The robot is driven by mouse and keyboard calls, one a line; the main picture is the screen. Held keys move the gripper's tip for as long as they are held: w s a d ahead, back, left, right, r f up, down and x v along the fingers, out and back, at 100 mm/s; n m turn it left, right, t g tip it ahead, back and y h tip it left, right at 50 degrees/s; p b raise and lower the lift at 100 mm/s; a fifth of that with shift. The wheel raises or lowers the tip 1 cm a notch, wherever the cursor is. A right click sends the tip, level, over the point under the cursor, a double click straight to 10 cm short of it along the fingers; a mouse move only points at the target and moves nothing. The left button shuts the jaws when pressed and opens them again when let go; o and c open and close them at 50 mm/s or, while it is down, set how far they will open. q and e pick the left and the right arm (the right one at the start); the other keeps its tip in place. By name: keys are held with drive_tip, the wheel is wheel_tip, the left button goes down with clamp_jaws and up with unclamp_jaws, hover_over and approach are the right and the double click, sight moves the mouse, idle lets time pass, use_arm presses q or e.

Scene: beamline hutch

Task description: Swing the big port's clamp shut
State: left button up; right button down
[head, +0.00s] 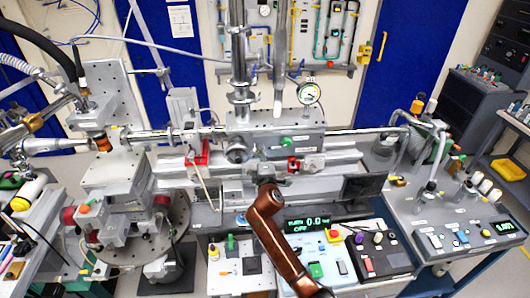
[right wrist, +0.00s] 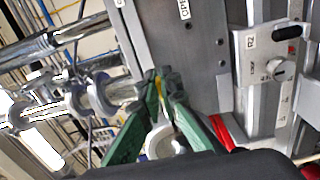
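The grey chamber (head: 275,135) stands mid-bench. A round grey port (head: 237,152) is on its front; I take it for the big port. I cannot make out its clamp for certain. My right gripper (head: 268,178) is at the end of the bronze arm, just below and right of the port. In the right wrist view its green fingers (right wrist: 161,80) come together at the tips, near a dark plate (right wrist: 185,45). They look shut with no clear object between them. A pale ring (right wrist: 165,142) shows between the finger bases, partly hidden. My left gripper is not in view.
A readout box (head: 309,223) and a knob panel (head: 378,252) stand in front. A stage stack (head: 118,185) is at left. The right bench (head: 450,225) holds several small bottles. Pipes crowd the left of the wrist view.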

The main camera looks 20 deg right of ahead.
drive_tip(key=shift+f, duration=0.15)
drive_tip(key=c, duration=2.2)
unclamp_jaws()
drive_tip(key=shift+w, duration=0.1)
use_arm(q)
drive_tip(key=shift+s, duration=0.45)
use_arm(e)
drive_tip(key=shift+o, duration=0.2)
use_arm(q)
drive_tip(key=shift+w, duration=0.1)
use_arm(e)
drive_tip(key=shift+s+a, duration=0.1)
drive_tip(key=shift+s, duration=0.2)
drive_tip(key=v, duration=1.1)
drive_tip(key=shift+s, duration=0.25)
